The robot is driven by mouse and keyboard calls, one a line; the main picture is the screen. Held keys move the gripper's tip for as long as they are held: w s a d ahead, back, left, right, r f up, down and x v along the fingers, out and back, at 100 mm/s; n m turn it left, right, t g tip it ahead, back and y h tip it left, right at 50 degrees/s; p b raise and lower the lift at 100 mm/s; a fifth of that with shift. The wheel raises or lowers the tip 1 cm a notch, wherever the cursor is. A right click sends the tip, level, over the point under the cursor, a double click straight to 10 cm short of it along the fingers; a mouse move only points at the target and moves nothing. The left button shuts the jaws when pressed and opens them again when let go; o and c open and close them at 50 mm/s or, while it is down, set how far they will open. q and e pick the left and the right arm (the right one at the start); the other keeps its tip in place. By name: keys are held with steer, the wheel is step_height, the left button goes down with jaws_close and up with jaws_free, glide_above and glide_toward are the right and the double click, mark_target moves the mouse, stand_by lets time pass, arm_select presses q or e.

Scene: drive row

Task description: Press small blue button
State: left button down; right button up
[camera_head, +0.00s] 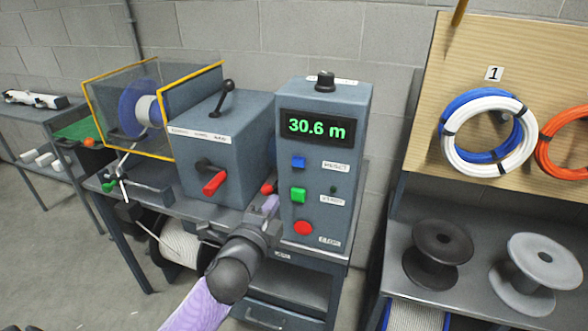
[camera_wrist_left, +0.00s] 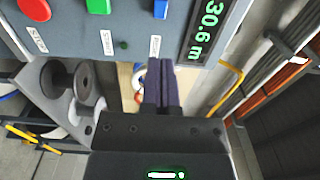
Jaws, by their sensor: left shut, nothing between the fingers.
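My left gripper (camera_head: 270,204) is in front of the box, lower and left of the blue button in the head view. In the left wrist view its dark purple fingers (camera_wrist_left: 160,64) are together and empty, pointing toward the blue button, with a visible gap. My right gripper is out of view.
A green button (camera_head: 298,195) and a round red button (camera_head: 303,228) sit below the blue one. A grey box with a red-handled lever (camera_head: 214,183) stands to the left. Spools (camera_head: 437,254) stand on the right bench. Coils (camera_head: 489,132) hang above.

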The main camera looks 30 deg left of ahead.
mark_target(297, 164)
arm_select(q)
steer(key=b+x, duration=0.2)
steer(key=x, duration=1)
steer(key=shift+w, duration=0.4)
